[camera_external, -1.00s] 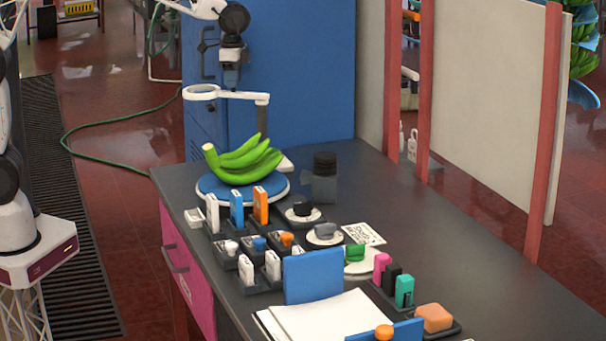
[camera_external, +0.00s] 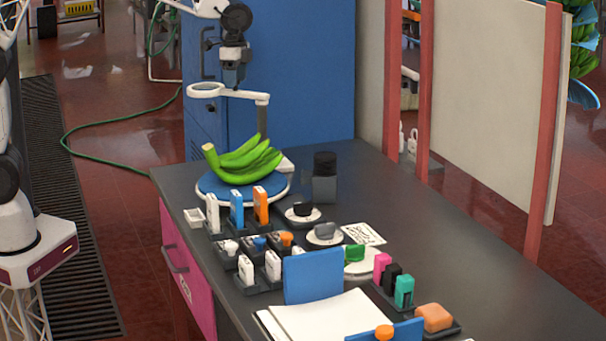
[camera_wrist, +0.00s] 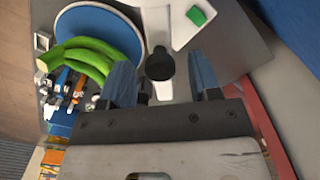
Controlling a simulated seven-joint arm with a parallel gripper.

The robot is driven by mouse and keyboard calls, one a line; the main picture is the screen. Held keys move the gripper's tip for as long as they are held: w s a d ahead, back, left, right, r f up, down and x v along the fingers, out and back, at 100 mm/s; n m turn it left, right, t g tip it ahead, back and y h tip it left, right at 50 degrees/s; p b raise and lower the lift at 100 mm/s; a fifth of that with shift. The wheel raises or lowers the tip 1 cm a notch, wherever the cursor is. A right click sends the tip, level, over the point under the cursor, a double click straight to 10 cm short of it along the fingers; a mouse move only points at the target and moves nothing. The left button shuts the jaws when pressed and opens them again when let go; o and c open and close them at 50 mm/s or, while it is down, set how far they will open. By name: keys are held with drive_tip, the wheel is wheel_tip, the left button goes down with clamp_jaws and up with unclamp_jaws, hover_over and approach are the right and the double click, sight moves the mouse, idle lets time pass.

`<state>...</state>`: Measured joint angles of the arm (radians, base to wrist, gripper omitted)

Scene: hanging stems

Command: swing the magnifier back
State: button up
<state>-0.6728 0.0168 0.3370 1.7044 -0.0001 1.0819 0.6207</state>
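The magnifier is a white ring (camera_external: 206,90) on a white arm (camera_external: 246,95) that reaches left from an upright post (camera_external: 262,116) behind the green bananas. My gripper (camera_external: 232,88) points down at the middle of this arm in the external view. In the wrist view my gripper (camera_wrist: 163,82) has its two blue-grey fingers wide apart. The ring is hidden in the wrist view. Contact with the arm cannot be told.
Green bananas (camera_external: 243,162) lie on a blue round plate (camera_external: 207,188) below the magnifier. A dark jar (camera_external: 325,180) stands to their right. Several small blocks and holders crowd the bench in front. A blue cabinet (camera_external: 300,60) stands behind; the bench's right side is clear.

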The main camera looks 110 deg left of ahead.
drive_tip(key=shift+r, duration=0.1)
drive_tip(key=shift+r, duration=3.8)
drive_tip(key=shift+d+r, duration=0.1)
drive_tip(key=shift+d, duration=0.45)
drive_tip(key=s+d+t, duration=0.1)
drive_tip(key=s+d, duration=0.3)
drive_tip(key=d, duration=1)
drive_tip(key=s+d, duration=0.5)
drive_tip(key=d, duration=0.8)
drive_tip(key=s+d+f, duration=0.4)
drive_tip(key=s+d, duration=0.5)
drive_tip(key=s+d+f+t, duration=0.1)
drive_tip(key=s+d+f, duration=0.2)
drive_tip(key=s+d, duration=0.6)
drive_tip(key=shift+s+d+f+m+t, duration=0.3)
drive_tip(key=shift+s+f+m, duration=0.1)
drive_tip(key=shift+s, duration=0.4)
